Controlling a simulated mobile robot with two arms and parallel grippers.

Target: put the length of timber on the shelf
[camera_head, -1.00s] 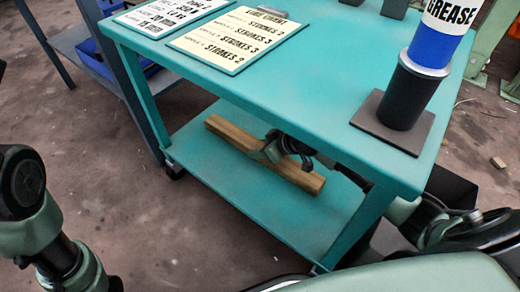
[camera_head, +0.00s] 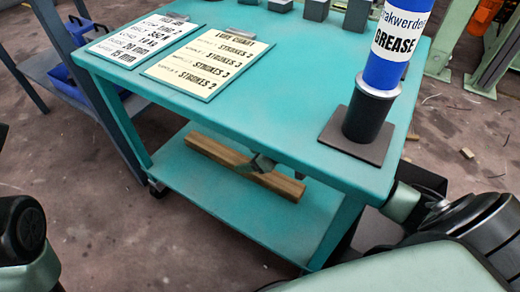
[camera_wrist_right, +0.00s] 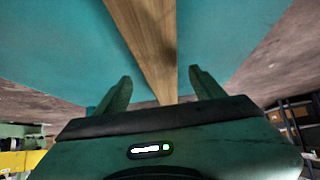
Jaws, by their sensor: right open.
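The length of timber (camera_head: 215,152) is a long square brown bar. It appears to lie along the lower shelf (camera_head: 250,213) of a teal cart. My right gripper (camera_head: 258,165) reaches in under the cart's top and is at the timber, right of its middle. In the right wrist view the timber (camera_wrist_right: 148,35) runs between the two spread fingers of this gripper (camera_wrist_right: 161,78), with a gap on each side. It is open; whether a finger touches the wood I cannot tell. The tabletop hides much of my right arm. My left gripper is out of view.
The cart's teal top (camera_head: 260,105) overhangs the lower shelf. On it stand a blue grease cartridge (camera_head: 385,62) in a black holder (camera_head: 367,117), two sign boards (camera_head: 207,62) and several grey blocks (camera_head: 316,10). A grey-blue rack with blue bins (camera_head: 75,90) stands at left.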

